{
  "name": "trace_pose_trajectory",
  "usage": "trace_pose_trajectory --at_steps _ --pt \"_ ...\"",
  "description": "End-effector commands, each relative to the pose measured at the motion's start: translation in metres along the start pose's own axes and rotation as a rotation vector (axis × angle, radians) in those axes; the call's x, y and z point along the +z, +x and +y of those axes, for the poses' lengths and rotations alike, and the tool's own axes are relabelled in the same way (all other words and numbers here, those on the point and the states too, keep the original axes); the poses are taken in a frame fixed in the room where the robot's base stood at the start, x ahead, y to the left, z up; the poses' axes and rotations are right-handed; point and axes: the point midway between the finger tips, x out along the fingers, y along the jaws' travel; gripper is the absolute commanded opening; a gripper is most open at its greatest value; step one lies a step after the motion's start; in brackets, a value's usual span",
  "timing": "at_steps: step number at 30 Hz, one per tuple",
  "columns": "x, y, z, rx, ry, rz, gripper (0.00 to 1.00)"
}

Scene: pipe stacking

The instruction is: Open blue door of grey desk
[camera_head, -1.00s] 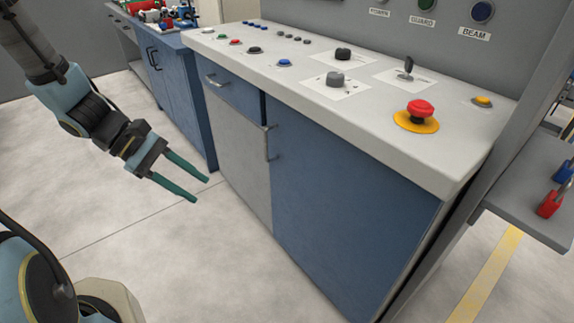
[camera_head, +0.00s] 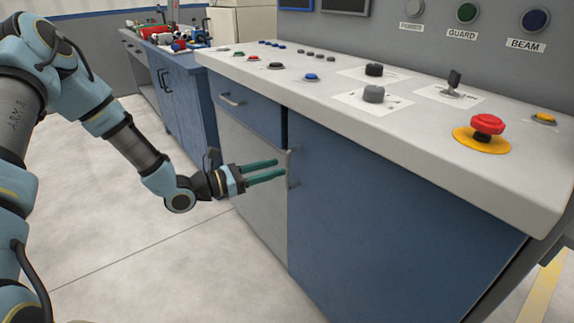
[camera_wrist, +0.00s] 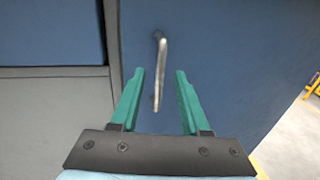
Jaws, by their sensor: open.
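The grey desk (camera_head: 420,122) has a blue door (camera_head: 375,215) on its right side, and the door is shut. The door's metal handle (camera_head: 290,168) stands upright near its left edge; in the wrist view the handle (camera_wrist: 160,75) shows ahead, between the two fingers. My gripper (camera_head: 281,167) is open, with its green fingers pointing at the handle. In the wrist view my gripper (camera_wrist: 160,75) has nothing held in it. I cannot tell whether the fingertips are around the handle or just short of it.
A blue drawer (camera_head: 250,112) and a grey panel (camera_head: 258,200) are left of the door. The desktop carries a red emergency button (camera_head: 487,127) and several other controls. Another blue cabinet (camera_head: 185,100) stands farther left. The floor (camera_head: 150,260) in front is clear.

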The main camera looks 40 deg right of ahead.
Motion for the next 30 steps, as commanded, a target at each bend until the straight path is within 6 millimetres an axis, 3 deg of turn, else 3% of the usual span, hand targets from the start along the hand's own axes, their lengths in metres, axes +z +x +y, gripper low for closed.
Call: trace_pose_trajectory --at_steps 3,9,20,30 --pt "0.0 0.021 -0.001 -0.003 0.002 0.0 0.46" --pt "0.0 0.042 0.0 -0.002 0.001 0.002 0.46" --pt "-0.001 0.046 0.0 0.0 0.001 0.002 0.46" --pt "0.0 0.046 0.0 0.0 0.001 0.002 0.09"
